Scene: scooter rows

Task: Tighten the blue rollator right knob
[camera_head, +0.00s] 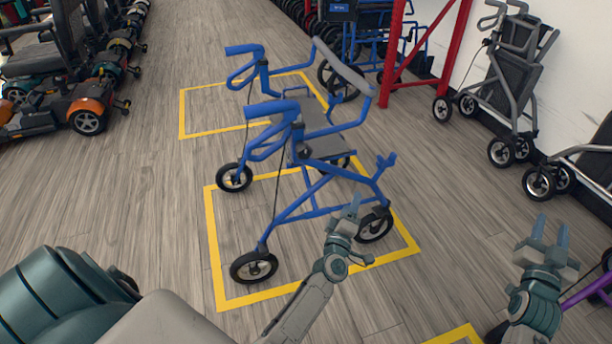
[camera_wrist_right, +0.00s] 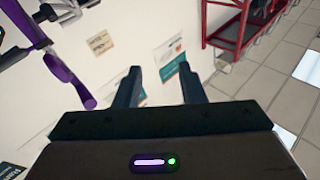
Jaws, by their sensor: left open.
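The blue rollator (camera_head: 330,165) stands upright on the floor inside yellow lines, with a grey seat and several black wheels. A small dark knob-like part (camera_head: 304,151) shows on its near side frame, below the handle; I cannot tell its tightness or whether it is the right knob. My left gripper (camera_head: 350,208) is open and empty, in front of the rollator's near side in the picture, close to a wheel. My right gripper (camera_head: 550,232) is open and empty at the right, well apart from the rollator. Its parted fingers show in the right wrist view (camera_wrist_right: 160,88).
Scooters (camera_head: 70,75) line the left. A red rack post (camera_head: 425,50) and another blue wheeled frame (camera_head: 375,30) stand behind. Grey folded rollators (camera_head: 510,85) stand along the white wall at right. A purple frame (camera_head: 588,290) is near my right arm.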

